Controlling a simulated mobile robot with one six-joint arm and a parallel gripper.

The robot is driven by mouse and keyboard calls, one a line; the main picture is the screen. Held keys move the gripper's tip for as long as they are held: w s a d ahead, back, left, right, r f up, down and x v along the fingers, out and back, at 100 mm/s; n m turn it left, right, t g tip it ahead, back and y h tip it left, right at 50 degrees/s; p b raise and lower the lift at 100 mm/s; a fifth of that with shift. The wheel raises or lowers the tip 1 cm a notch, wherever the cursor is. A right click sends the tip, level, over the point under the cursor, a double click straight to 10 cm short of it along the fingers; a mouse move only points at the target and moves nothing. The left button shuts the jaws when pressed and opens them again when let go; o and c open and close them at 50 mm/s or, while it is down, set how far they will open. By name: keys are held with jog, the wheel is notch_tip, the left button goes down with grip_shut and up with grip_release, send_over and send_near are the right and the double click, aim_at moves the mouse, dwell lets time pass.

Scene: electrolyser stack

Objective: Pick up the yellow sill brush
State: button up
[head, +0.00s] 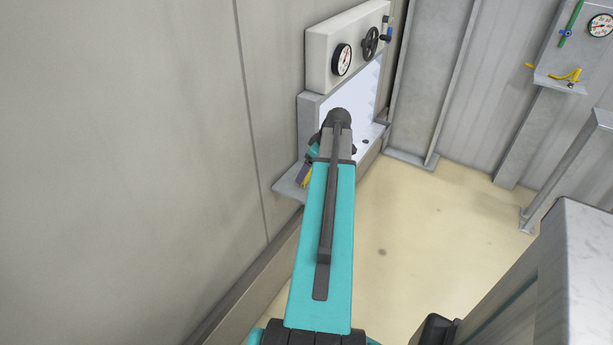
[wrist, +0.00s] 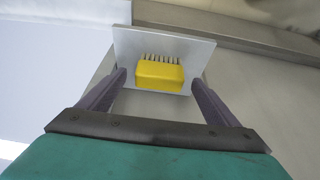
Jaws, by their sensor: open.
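I cannot tell whether the fingertips are level with the brush. In the head view a bit of yellow (head: 307,181) shows beside my arm at the shelf; my arm hides most of that spot.
A grey wall panel with a dial gauge (head: 342,60) and a black handwheel (head: 371,42) stands above the shelf. At the right are another gauge (head: 601,25) and a yellow-handled fitting (head: 566,76). A pale-topped cabinet (head: 590,250) stands at lower right. The floor between is clear.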

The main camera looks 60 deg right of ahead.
jog(key=shift+p+x, duration=0.3)
jog(key=shift+x, duration=1.65)
jog(key=shift+w+r, duration=0.1)
jog(key=c, duration=1.3)
jog(key=shift+o, duration=0.2)
jog(key=shift+r+b, duration=0.5)
jog(key=shift+r, duration=1.3)
jog(key=s+a+b, duration=0.4)
jog(key=s+a, duration=0.5)
jog(key=shift+s+r, duration=0.35)
jog(key=shift+b, duration=0.35)
